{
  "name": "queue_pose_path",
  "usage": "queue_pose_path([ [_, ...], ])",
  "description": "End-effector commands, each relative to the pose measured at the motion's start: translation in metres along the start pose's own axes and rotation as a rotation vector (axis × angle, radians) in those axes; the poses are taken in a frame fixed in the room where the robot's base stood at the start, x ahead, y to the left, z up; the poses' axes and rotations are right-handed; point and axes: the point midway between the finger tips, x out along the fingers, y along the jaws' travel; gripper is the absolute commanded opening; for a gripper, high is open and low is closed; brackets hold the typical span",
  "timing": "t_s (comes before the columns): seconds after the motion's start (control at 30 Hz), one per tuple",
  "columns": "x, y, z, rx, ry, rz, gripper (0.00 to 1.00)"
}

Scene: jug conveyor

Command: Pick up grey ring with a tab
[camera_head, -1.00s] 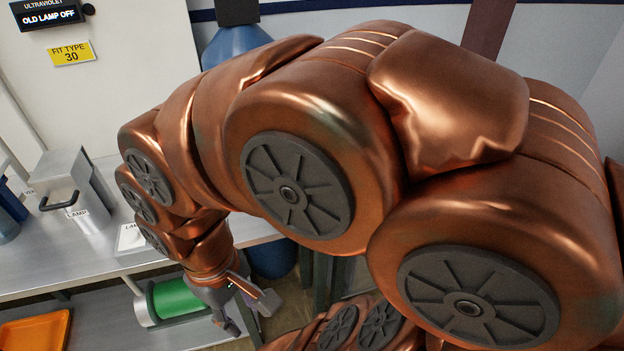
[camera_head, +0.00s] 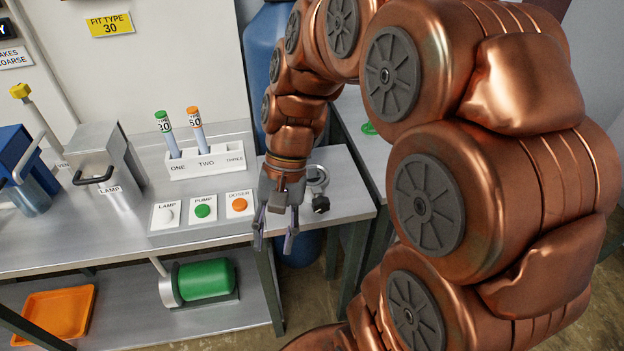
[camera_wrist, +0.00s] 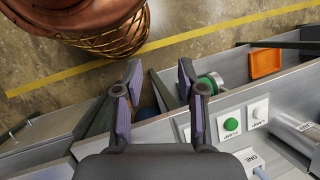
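A grey ring (camera_head: 317,174) lies on the side table, just right of my gripper in the head view. A dark knob-like piece (camera_head: 321,204) sits at its near side; I cannot tell whether this is its tab. My gripper (camera_head: 274,240) points down in front of the bench edge, left of and nearer than the ring. In the wrist view, my gripper (camera_wrist: 159,82) has its two fingers spread apart with nothing between them. I cannot make out the ring in the wrist view.
A panel with lamp, pump (camera_head: 203,211) and doser (camera_head: 239,204) buttons lies left of my gripper. Behind it stands a white rack (camera_head: 206,166) with two tubes. A green cylinder (camera_head: 206,280) and an orange tray (camera_head: 58,313) are on the lower shelf.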

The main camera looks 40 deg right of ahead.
Motion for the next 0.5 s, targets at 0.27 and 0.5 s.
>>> queue_pose_path([
  [0.27,-0.014,-0.014,-0.076,0.306,-0.125,-0.213,0.40],
  [0.5,-0.033,-0.003,-0.147,0.554,-0.241,-0.402,0.40],
])
